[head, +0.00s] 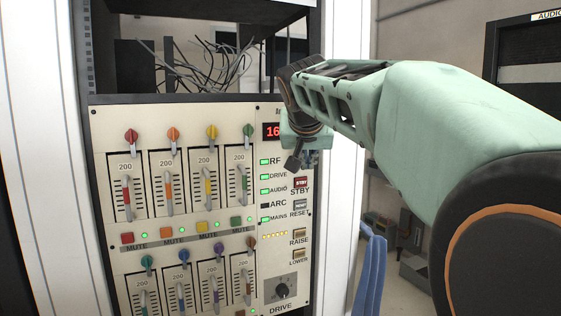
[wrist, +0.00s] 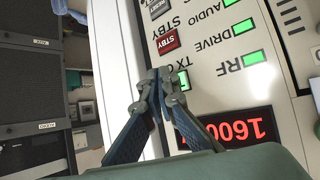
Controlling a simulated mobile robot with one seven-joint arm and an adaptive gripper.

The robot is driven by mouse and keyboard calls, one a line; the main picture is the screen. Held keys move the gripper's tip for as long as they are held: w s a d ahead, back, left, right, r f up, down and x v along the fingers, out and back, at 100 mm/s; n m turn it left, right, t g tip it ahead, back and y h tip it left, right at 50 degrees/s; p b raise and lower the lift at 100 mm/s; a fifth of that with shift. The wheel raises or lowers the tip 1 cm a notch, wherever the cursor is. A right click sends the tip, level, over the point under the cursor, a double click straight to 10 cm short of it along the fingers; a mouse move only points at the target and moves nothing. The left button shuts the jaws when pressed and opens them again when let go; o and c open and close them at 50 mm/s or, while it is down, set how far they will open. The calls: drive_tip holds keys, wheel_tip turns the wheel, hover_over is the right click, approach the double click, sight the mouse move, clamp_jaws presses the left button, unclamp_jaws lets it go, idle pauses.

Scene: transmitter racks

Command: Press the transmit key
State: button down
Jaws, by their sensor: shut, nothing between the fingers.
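My gripper (wrist: 160,82) is shut and empty, its fingertips together in front of the right-hand key column of the rack panel. In the wrist view, a green key (wrist: 184,80) beside the label "TX O…" shows right at the fingertips, partly hidden behind them. This appears to be the transmit key. In the head view my gripper (head: 293,161) is just above the red STBY key (head: 301,183), and the transmit key is hidden behind it. I cannot tell whether the fingertips touch the key.
The red STBY key (wrist: 167,42) is close to the fingertips in the wrist view. A red display (wrist: 236,130) reads 1600. Sliders and knobs fill the panel's left (head: 185,180). A blue chair (head: 370,270) stands right of the rack.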

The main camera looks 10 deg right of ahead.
drive_tip(key=shift+s, duration=0.1)
drive_tip(key=s, duration=0.1)
drive_tip(key=s+d+b, duration=0.1)
drive_tip(key=s, duration=0.1)
drive_tip(key=s+b, duration=0.1)
drive_tip(key=shift+s+d, duration=0.3)
drive_tip(key=shift+r, duration=0.15)
idle(0.5)
